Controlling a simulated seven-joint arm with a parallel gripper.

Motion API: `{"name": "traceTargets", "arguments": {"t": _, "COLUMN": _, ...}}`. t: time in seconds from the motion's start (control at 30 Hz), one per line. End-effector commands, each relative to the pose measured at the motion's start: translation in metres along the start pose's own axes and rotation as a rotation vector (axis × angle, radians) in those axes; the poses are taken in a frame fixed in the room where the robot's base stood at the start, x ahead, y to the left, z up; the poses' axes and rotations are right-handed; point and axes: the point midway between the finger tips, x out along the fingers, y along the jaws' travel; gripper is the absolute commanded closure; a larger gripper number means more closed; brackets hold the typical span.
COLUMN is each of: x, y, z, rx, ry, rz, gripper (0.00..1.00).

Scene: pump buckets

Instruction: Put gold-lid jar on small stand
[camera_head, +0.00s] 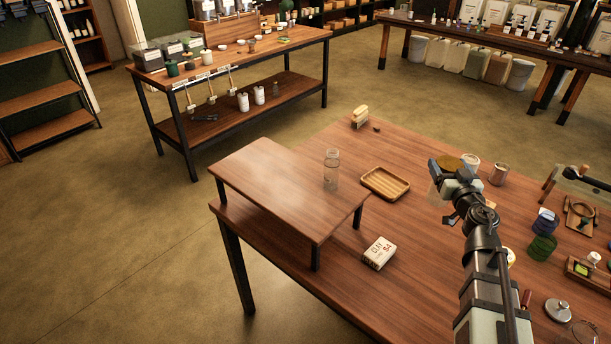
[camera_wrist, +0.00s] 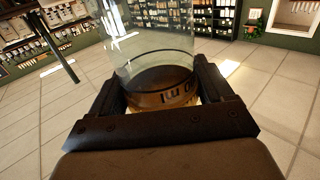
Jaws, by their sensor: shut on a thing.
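A clear glass jar with a gold lid (camera_head: 449,162) is held in my gripper (camera_head: 443,178), above the right part of the table. In the wrist view the jar's glass body (camera_wrist: 155,50) stands between the two dark fingers, with printed lettering and a gold-coloured part low between them. The fingers hide part of its sides. The small stand (camera_head: 262,180) is a raised wooden platform on black legs at the table's left end. My gripper is to the right of the stand and apart from it. A clear glass jar (camera_head: 331,170) stands upright near the stand's right edge.
A wooden tray (camera_head: 385,184), a small labelled box (camera_head: 379,253) and a brush (camera_head: 360,116) lie near the stand. Two cans, one a metal can (camera_head: 498,174), stand beside my gripper. The stand's left and middle top are clear.

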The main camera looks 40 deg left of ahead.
Motion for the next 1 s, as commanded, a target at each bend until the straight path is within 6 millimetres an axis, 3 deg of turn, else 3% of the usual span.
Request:
{"name": "traceTargets", "arguments": {"t": 0.6, "x": 0.001, "y": 0.001, "z": -0.138, "rx": -0.003, "ry": 0.005, "rz": 0.001, "gripper": 0.79}}
{"name": "traceTargets", "arguments": {"t": 1.0, "x": 0.001, "y": 0.001, "z": -0.198, "rx": -0.001, "ry": 0.004, "rz": 0.002, "gripper": 0.79}}
